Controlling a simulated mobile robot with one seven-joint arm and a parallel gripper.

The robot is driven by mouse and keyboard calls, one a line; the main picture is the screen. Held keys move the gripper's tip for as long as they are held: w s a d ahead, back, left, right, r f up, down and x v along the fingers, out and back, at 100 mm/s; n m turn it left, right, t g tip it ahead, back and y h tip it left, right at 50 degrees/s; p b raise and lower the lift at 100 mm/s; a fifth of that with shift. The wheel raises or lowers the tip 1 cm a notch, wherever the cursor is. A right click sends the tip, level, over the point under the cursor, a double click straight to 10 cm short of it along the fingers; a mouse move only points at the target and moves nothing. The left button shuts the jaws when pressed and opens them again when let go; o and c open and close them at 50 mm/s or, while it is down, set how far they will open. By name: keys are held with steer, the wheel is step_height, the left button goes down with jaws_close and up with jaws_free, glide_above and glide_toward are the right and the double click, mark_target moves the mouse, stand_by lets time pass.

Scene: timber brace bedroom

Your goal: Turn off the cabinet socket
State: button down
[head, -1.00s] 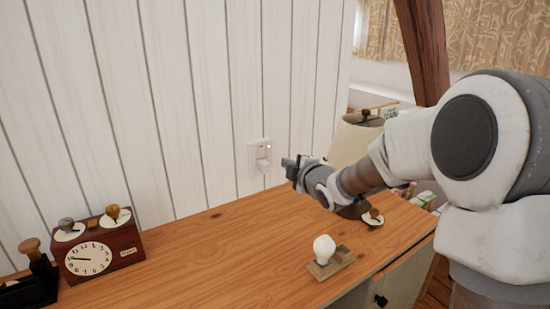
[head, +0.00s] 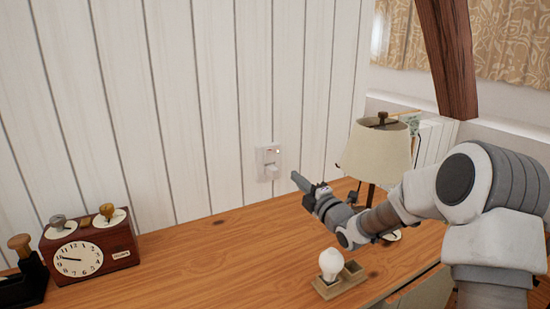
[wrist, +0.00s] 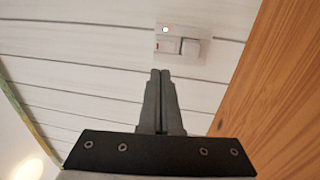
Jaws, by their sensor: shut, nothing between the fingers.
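The white cabinet socket (head: 268,162) is on the white plank wall, just above the wooden top. A small light shows at its upper right, and a white plug sits in its lower part. In the wrist view the socket (wrist: 182,42) lies ahead of the fingertips, with a bright white dot and a small red mark on it. My gripper (head: 296,178) is shut and empty, to the right of the socket and a little lower, pointing toward the wall. In the wrist view its closed fingers (wrist: 160,76) appear apart from the socket.
A wooden top (head: 225,255) runs along the wall, clear below the socket. A brown clock (head: 90,250) stands at the left. A light bulb on a wooden stand (head: 335,272) is near the front. A lamp (head: 376,150) stands behind my arm at the right.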

mark_target(269, 151)
steer(key=shift+w, duration=0.1)
steer(key=b+x, duration=0.1)
steer(key=x, duration=1.2)
steer(key=shift+w+a+r, duration=0.1)
steer(key=shift+w+a, duration=0.2)
steer(key=shift+r, duration=0.1)
